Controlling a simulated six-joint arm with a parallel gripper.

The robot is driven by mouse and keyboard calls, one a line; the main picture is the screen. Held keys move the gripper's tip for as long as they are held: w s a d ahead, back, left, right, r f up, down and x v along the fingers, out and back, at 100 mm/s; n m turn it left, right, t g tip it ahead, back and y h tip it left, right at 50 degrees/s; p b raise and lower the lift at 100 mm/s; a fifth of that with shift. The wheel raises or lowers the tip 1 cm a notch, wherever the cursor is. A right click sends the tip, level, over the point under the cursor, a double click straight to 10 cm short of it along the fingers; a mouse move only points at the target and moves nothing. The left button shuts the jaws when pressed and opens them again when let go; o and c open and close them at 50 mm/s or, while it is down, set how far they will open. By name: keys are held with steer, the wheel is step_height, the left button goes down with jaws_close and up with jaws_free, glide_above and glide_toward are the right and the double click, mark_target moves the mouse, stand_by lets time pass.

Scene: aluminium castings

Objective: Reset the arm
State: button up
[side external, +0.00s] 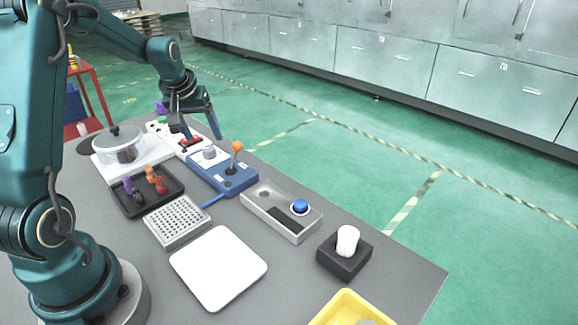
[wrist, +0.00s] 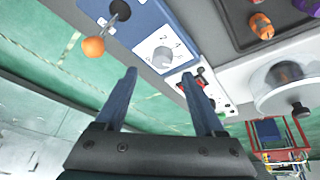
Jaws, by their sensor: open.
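My gripper (side external: 198,128) is open and empty. In the side view it hangs at the far end of the table, above the white panel with a red part (side external: 190,142). In the wrist view its two fingers (wrist: 165,90) stand apart with nothing between them. Close by is a blue box (side external: 226,172) with an orange-knobbed lever (side external: 236,148) and a grey dial (side external: 209,153). The dial also shows in the wrist view (wrist: 162,57), with numbers around it, and the orange knob (wrist: 94,46) is at the upper left there.
A clear lidded pot (side external: 124,148) and a black tray of small coloured parts (side external: 148,197) stand left of the blue box. A perforated block (side external: 178,222), white plate (side external: 218,267), grey box with blue button (side external: 300,206), black block with white knob (side external: 346,243) and yellow tray (side external: 346,305) lie nearer.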

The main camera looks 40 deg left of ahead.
steer(key=s+d+r+m+t+h, duration=0.1)
steer(key=d+r+m+t, duration=0.15)
steer(key=d+r, duration=0.45)
steer(key=s+d+r+m+t, duration=0.1)
steer(key=s+d+r+m, duration=0.15)
steer(key=d+r, duration=0.45)
steer(key=s+d+f+m+h, duration=0.1)
steer(key=s+d+f+m, duration=0.1)
steer(key=s, duration=0.4)
steer(key=s+d+f+m+g, duration=0.1)
steer(key=s+d+f+m, duration=0.1)
steer(key=s+d+f, duration=0.2)
steer(key=s+d, duration=0.3)
steer(key=shift+f+h, duration=0.35)
steer(key=shift+h, duration=0.05)
steer(key=shift+w+g, duration=0.1)
steer(key=shift+g, duration=0.15)
